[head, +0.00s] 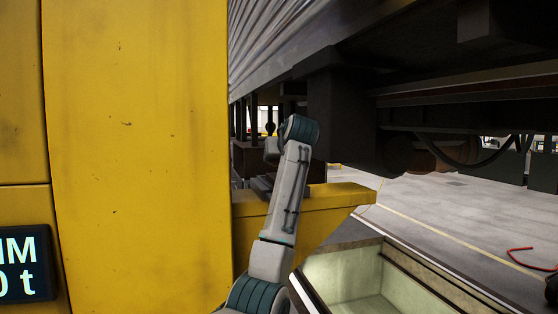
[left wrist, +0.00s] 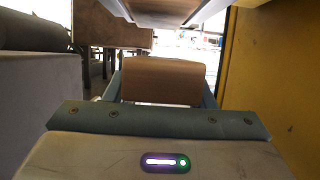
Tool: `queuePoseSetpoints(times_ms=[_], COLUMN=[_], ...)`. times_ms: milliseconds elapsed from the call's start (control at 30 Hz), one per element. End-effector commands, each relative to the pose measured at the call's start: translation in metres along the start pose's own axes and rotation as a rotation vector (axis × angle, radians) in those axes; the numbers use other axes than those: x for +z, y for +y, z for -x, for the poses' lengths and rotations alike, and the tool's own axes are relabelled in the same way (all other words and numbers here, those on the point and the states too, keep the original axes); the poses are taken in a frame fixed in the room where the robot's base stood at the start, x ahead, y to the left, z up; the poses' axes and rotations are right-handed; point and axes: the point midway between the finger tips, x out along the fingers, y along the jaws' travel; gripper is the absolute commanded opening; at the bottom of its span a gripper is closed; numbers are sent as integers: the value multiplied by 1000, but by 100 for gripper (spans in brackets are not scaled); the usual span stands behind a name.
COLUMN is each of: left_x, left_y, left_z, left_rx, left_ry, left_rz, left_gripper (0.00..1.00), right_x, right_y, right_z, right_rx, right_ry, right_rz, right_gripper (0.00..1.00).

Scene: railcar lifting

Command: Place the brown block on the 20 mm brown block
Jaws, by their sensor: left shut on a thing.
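In the left wrist view a brown block (left wrist: 163,80) sits between the two fingers of my left gripper (left wrist: 163,68), which is shut on it. In the head view my left arm reaches up in front of the yellow lifting arm, and its gripper and the held block are hidden behind the wrist. A dark brown shape (head: 248,158) shows just left of the wrist, above the yellow arm; I cannot tell whether it is a block or part of the railcar. I cannot pick out the 20 mm brown block. My right gripper is not in view.
A yellow column (head: 135,150) fills the left, with a yellow lifting arm (head: 335,200) projecting from it. The railcar underside (head: 440,90) hangs overhead. An open pale-lined bin (head: 345,275) stands at lower right. A red cable (head: 520,250) lies on the clear floor.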

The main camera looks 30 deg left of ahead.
Motion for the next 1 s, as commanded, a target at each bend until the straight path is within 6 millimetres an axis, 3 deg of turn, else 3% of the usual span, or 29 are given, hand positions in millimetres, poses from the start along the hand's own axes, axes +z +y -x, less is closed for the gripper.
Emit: queuePoseSetpoints(times_ms=[200,400,900,933,1000], left_x=[-5,20,33,32,32], left_y=[7,6,6,6,6], left_z=[-16,-24,-29,-29,-29], left_rx=[0,1,2,2,1], left_ry=[-1,0,1,1,0], left_rz=[-1,0,1,1,1], left_gripper=[24,24,24,56,69], right_x=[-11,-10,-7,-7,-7], right_y=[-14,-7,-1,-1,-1], right_z=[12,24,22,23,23], right_rx=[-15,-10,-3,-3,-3], right_ry=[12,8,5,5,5], right_rz=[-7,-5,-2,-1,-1], right_gripper=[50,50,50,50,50])
